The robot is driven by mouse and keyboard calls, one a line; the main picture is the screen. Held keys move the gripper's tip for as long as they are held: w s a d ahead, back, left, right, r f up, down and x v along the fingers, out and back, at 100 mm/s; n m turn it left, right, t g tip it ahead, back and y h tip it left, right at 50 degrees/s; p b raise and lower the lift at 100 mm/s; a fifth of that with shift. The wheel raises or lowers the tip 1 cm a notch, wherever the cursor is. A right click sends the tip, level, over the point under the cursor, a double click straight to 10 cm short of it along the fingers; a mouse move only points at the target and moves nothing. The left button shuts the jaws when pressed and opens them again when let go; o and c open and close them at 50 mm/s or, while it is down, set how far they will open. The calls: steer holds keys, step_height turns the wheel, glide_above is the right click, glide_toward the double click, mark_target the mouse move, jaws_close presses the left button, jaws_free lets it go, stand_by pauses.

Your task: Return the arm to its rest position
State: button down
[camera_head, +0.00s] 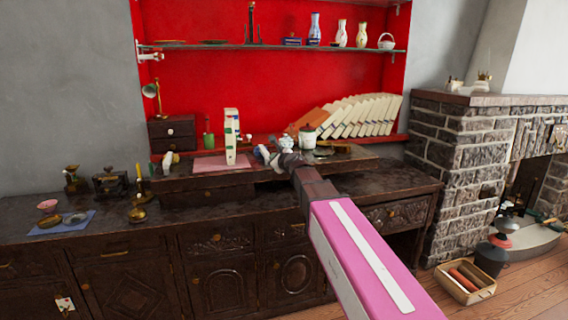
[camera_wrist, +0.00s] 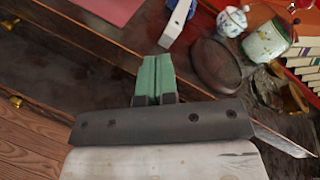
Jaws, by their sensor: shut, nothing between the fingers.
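My gripper (camera_wrist: 157,62) shows in the wrist view with its two green fingers pressed together and nothing between them. It is above the dark wooden cabinet, over its front part. In the head view my pink arm reaches from the lower right toward the raised shelf of the cabinet. Its dark wrist (camera_head: 312,185) is in front of that shelf, and the fingertips cannot be made out there. A small white object (camera_wrist: 177,22) lies just beyond the fingers. A blue-and-white teapot (camera_wrist: 232,20), a painted jar (camera_wrist: 266,40) and a dark round dish (camera_wrist: 215,62) are to their right.
The dark cabinet (camera_head: 225,285) spans the wall. Leaning books (camera_head: 365,117) stand behind my wrist. Vases stand on the glass shelf (camera_head: 215,47). A brick fireplace (camera_head: 465,150) and a box (camera_head: 465,283) are at right.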

steer(key=s+d+f+n+g+h, duration=0.2)
steer(key=s+d+f+n+g, duration=0.35)
steer(key=f, duration=0.55)
steer(key=s+d+f+n+g+h, duration=0.1)
steer(key=s+d+f+n+g, duration=0.1)
steer(key=s+d+f+n, duration=0.55)
steer(key=s+d+f+n+g+h, duration=0.2)
steer(key=s+d+f+n, duration=0.3)
steer(key=s+f, duration=0.3)
steer(key=s+d+f+n+g+h, duration=0.2)
steer(key=s+d+f+n+g, duration=0.2)
steer(key=s+f, duration=0.5)
steer(key=shift+d+n+h, duration=0.4)
steer(key=shift+d+n, duration=0.1)
steer(key=shift+n, duration=0.1)
steer(key=shift+s+g, duration=0.1)
steer(key=shift+g, duration=0.15)
